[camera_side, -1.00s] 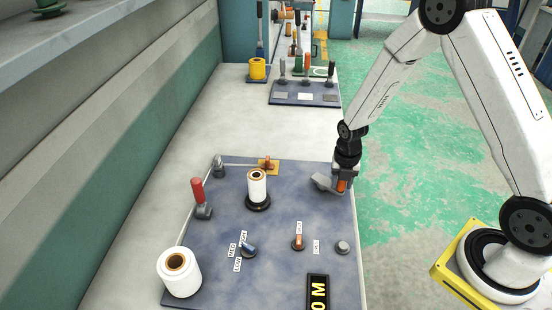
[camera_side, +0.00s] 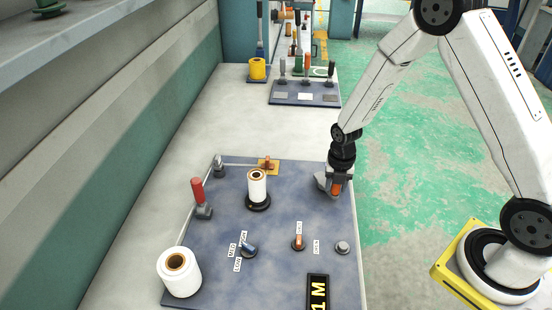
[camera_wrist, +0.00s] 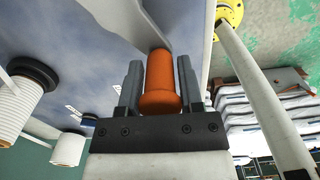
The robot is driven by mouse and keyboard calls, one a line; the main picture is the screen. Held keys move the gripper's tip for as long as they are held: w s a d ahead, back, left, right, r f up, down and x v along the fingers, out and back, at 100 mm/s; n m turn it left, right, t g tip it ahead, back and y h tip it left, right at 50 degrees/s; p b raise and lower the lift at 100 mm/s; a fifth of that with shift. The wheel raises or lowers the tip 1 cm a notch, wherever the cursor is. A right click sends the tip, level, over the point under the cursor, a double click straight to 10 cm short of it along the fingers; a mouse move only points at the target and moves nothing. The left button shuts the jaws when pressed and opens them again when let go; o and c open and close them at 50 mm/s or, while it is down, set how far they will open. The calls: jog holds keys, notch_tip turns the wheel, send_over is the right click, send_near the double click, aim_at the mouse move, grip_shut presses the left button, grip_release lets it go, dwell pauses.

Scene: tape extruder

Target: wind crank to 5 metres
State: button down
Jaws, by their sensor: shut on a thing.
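My gripper (camera_side: 336,188) is at the far right corner of the blue panel (camera_side: 295,205), shut on the orange crank handle (camera_side: 337,189). In the wrist view the handle (camera_wrist: 160,82) stands between the two dark fingers, with the grey crank arm (camera_wrist: 138,22) running from it. In the side view part of the crank is hidden by my gripper. The black display (camera_side: 318,293) at the panel's near edge reads "1 M" in yellow, its lower part cut off by the frame.
On the panel are a small white roll on a spindle (camera_side: 257,185), a red lever (camera_side: 198,195), a blue selector (camera_side: 249,249), an orange switch (camera_side: 298,241) and a grey button (camera_side: 342,247). A large white roll (camera_side: 179,272) stands near left. A panel of levers (camera_side: 305,93) lies behind.

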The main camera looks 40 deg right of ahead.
jog(key=shift+w+a, duration=0.1)
jog(key=shift+w, duration=0.1)
jog(key=shift+w+a+r, duration=0.1)
jog(key=shift+w+a, duration=0.3)
jog(key=shift+a, duration=0.3)
jog(key=shift+w+a, duration=0.1)
jog(key=shift+w, duration=0.05)
jog(key=shift+w+a, duration=0.55)
dwell(0.3)
